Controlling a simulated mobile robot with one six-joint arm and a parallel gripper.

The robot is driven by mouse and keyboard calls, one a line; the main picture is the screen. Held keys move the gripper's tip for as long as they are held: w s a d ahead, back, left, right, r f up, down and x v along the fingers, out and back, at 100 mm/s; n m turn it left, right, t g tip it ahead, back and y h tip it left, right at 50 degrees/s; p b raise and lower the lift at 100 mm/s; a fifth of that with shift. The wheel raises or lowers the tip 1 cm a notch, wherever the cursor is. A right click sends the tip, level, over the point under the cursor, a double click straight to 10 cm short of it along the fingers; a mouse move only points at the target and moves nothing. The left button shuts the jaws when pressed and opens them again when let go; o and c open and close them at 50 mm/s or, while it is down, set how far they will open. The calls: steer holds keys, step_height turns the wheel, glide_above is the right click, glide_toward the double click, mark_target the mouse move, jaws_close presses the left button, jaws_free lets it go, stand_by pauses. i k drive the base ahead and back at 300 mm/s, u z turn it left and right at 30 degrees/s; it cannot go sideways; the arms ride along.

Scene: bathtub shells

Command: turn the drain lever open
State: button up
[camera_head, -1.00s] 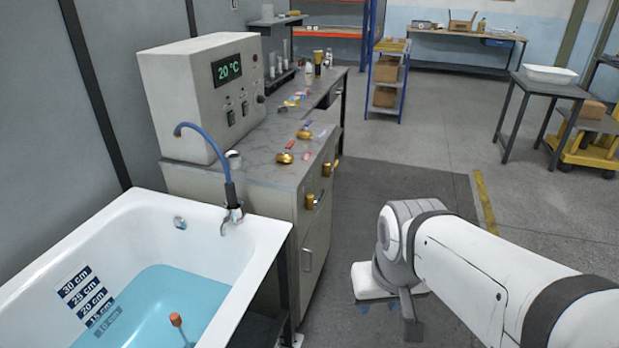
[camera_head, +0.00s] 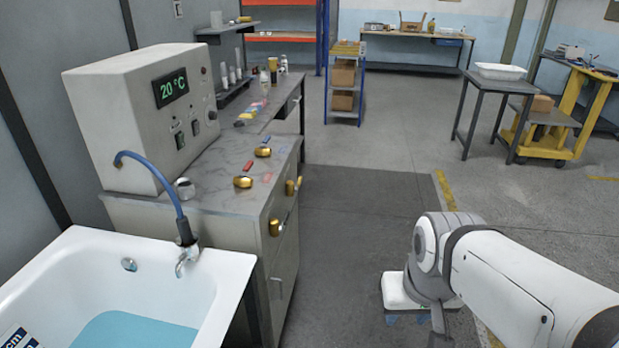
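The white bathtub (camera_head: 226,268) is at the lower left, with blue water (camera_head: 135,330) in it. A round metal fitting (camera_head: 129,264) sits on its inner end wall. I cannot make out a part that is clearly the drain lever. Brass knobs with coloured handles are on the counter (camera_head: 243,182) and on the cabinet front (camera_head: 276,227); I cannot tell their function. My white arm enters from the right, apart from the tub, and bends down at a grey joint near the bottom edge. My gripper does not show.
A grey control box (camera_head: 150,110) reading 20 °C stands on the counter (camera_head: 215,200), with a blue hose running to a tap (camera_head: 186,258) at the tub's end. Dark floor (camera_head: 345,230) right of the cabinet is clear. A blue shelf rack (camera_head: 345,85) and tables stand farther back.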

mark_target(288, 214)
steer(key=z, duration=0.2)
steer(key=i, duration=1.1)
steer(key=u, duration=0.55)
